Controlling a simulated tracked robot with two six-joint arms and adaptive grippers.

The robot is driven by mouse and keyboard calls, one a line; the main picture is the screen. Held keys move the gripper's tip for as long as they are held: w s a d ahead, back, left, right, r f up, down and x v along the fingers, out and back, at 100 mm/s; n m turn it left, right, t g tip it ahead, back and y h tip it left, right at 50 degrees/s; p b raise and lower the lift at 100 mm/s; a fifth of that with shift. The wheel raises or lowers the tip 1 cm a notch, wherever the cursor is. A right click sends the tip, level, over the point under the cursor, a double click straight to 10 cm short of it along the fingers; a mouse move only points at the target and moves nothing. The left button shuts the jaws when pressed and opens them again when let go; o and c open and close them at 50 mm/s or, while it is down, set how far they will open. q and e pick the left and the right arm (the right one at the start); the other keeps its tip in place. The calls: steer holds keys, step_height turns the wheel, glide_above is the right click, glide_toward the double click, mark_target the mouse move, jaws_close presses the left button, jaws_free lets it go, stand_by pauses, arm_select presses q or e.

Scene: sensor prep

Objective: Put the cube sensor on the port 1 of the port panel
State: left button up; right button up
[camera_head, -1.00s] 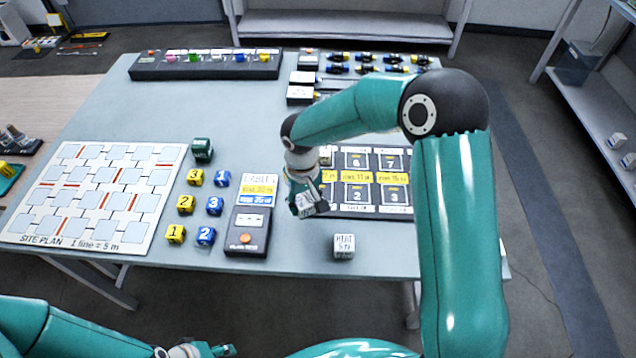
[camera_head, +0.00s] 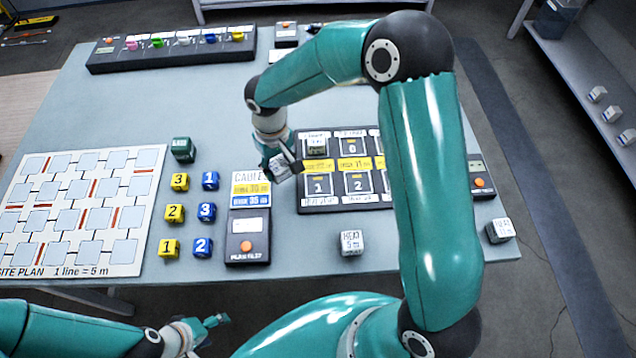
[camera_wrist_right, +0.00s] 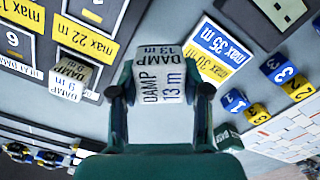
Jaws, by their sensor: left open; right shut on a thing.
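My right gripper (camera_head: 282,167) is shut on a white cube sensor (camera_wrist_right: 160,84) labelled DAMP 13 m, which shows clearly between its fingers in the right wrist view. It holds the cube just left of the port panel (camera_head: 337,182), near the panel's left edge. Port 1 (camera_head: 318,186) is in the panel's lower row at the left and looks empty. Another white cube (camera_head: 317,146) sits on the upper left port; the wrist view shows its label, DAMP 9 m (camera_wrist_right: 71,78). My left gripper (camera_head: 207,326) is open and empty, low in the head view. My right arm hides the panel's right part.
A HEAT 5 m cube (camera_head: 351,242) stands at the table's front, and another white cube (camera_head: 500,230) at the right corner. The cable box (camera_head: 249,222), several numbered cubes (camera_head: 207,211), a green cube (camera_head: 183,150) and the site plan (camera_head: 40,235) lie left.

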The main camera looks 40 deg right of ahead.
steer(key=s+d+r+n+b, duration=0.1)
steer(key=d+r+n+b, duration=0.1)
steer(key=d+r+n, duration=0.45)
step_height(320, 180, up, 8)
steer(key=n+b, duration=0.2)
steer(key=n, duration=0.3)
glide_above(318, 185)
step_height(318, 185, down, 19)
steer(key=shift+r, duration=0.15)
steer(key=shift+f+b, duration=0.2)
steer(key=shift+b, duration=0.2)
steer(key=o, duration=1.1)
steer(key=shift+r, duration=0.1)
steer(key=shift+o, duration=0.2)
steer(key=shift+r, duration=0.1)
